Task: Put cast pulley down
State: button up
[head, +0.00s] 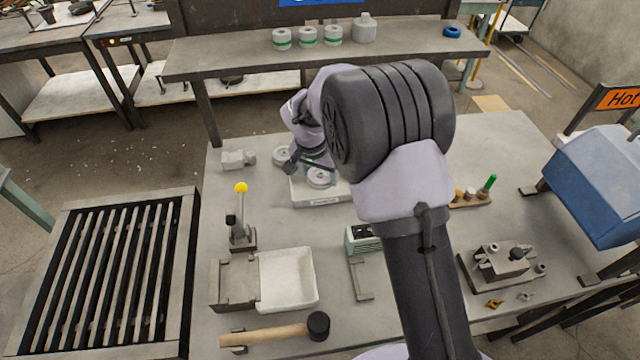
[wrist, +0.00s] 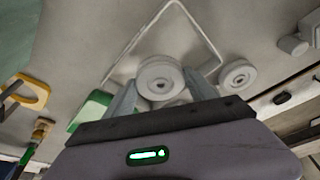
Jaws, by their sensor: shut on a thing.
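In the wrist view, a grey cast pulley (wrist: 160,78) with a central hole sits between the two fingers of my gripper (wrist: 164,92), which is shut on it. In the head view, my gripper (head: 308,163) is partly hidden by my arm, and a round grey pulley (head: 320,177) shows just below it, over a pale low tray (head: 322,201). I cannot tell whether it touches the tray. A second pulley (wrist: 238,76) lies to the right in the wrist view; it shows left of the gripper in the head view (head: 282,154).
A grey metal piece (head: 238,160) lies at the table's left. A yellow-knobbed lever (head: 240,215), a white bin (head: 287,279) and a mallet (head: 275,334) are nearer. The rear shelf (head: 240,60) holds several round parts.

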aim_at(319, 178)
notch_tip(319, 178, down, 3)
jog(key=shift+b, duration=0.3)
jog(key=shift+r, duration=0.15)
jog(key=o, duration=1.6)
jog(key=shift+c, duration=0.2)
